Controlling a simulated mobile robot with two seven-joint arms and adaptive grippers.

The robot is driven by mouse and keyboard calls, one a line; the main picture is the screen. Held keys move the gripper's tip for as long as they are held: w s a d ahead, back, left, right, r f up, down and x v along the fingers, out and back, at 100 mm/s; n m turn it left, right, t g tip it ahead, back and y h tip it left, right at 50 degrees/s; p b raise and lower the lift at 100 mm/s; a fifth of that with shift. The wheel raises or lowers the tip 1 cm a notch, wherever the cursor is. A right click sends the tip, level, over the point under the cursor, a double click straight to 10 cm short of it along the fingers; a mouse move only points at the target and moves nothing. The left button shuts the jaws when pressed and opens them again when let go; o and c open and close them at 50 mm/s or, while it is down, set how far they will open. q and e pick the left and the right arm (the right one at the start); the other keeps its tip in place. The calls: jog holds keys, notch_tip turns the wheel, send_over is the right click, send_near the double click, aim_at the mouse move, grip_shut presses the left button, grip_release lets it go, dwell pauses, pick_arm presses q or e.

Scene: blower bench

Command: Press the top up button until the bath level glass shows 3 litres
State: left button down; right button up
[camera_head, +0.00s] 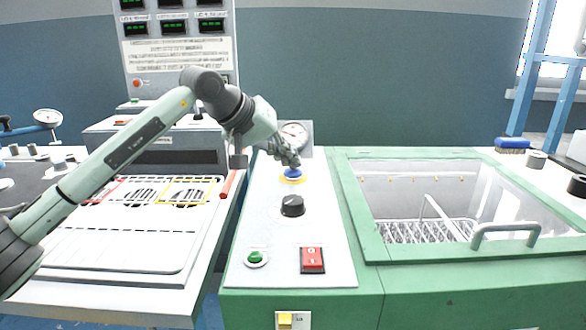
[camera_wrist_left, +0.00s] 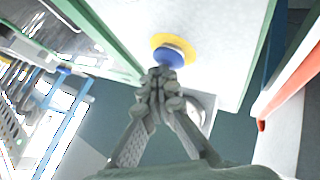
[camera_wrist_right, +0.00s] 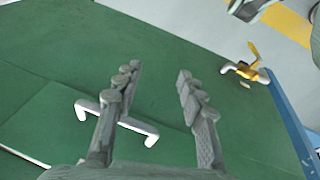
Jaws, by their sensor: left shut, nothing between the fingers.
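A blue push button (camera_head: 293,174) with a yellow ring stands on the white panel of the green bench. My left gripper (camera_head: 290,162) is shut and empty, its fingertips at the button's top; I cannot tell whether they press it. In the left wrist view the closed fingertips (camera_wrist_left: 163,74) overlap the lower edge of the blue button (camera_wrist_left: 174,52). The bath (camera_head: 455,205) has a clear lid and a wire rack inside. I cannot make out a level glass or its reading. My right gripper (camera_wrist_right: 160,75) is open and empty, seen only in the right wrist view.
The panel also has a black knob (camera_head: 292,205), a green button (camera_head: 255,258), a red rocker switch (camera_head: 312,260) and a round dial gauge (camera_head: 294,133). The lid has a grey handle (camera_head: 505,231). A yellow-handled valve (camera_wrist_right: 247,68) shows in the right wrist view.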

aim_at(291, 171)
pick_arm(q)
jog(key=shift+r+p, duration=0.3)
jog(key=shift+r, duration=0.45)
pick_arm(e)
jog(key=shift+r, duration=0.3)
pick_arm(q)
jog(key=shift+r+p, duration=1.35)
jog(key=shift+r, duration=1.2)
pick_arm(e)
notch_tip(291, 171, up, 3)
jog(key=shift+f, duration=0.2)
pick_arm(q)
jog(key=r+n+y, duration=0.1)
jog(key=n, duration=0.6)
jog(key=r+n+t+y+p, duration=0.1)
jog(key=n, duration=0.7)
jog(key=r+n+t+y, duration=0.1)
jog(key=n, duration=0.6)
jog(key=shift+s+d+r+n, duration=0.15)
jog(key=shift+d+r+n, duration=0.05)
jog(key=shift+r+n, duration=0.2)
pick_arm(e)
notch_tip(291, 171, down, 8)
jog(key=shift+a, duration=0.15)
